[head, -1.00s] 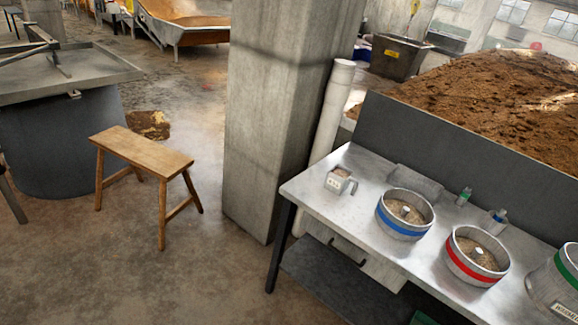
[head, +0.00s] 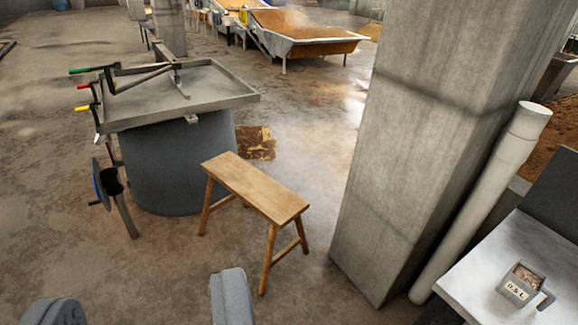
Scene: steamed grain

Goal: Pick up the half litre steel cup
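The small steel cup (head: 517,284) stands upright near the left end of the metal table (head: 480,262), at the lower right of the view. It has a pale label with dark lettering too small to read surely, a handle on its right side, and something brownish inside. My gripper (head: 142,305) shows at the bottom left, its two grey fingers wide apart with nothing between them. It is well to the left of the cup and apart from it.
A concrete pillar (head: 425,140) and a white pipe (head: 482,200) stand just left of the table. A wooden bench (head: 255,187) is in the middle, beside a large grey drum (head: 175,170) with a tray top. Open floor lies at the lower left.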

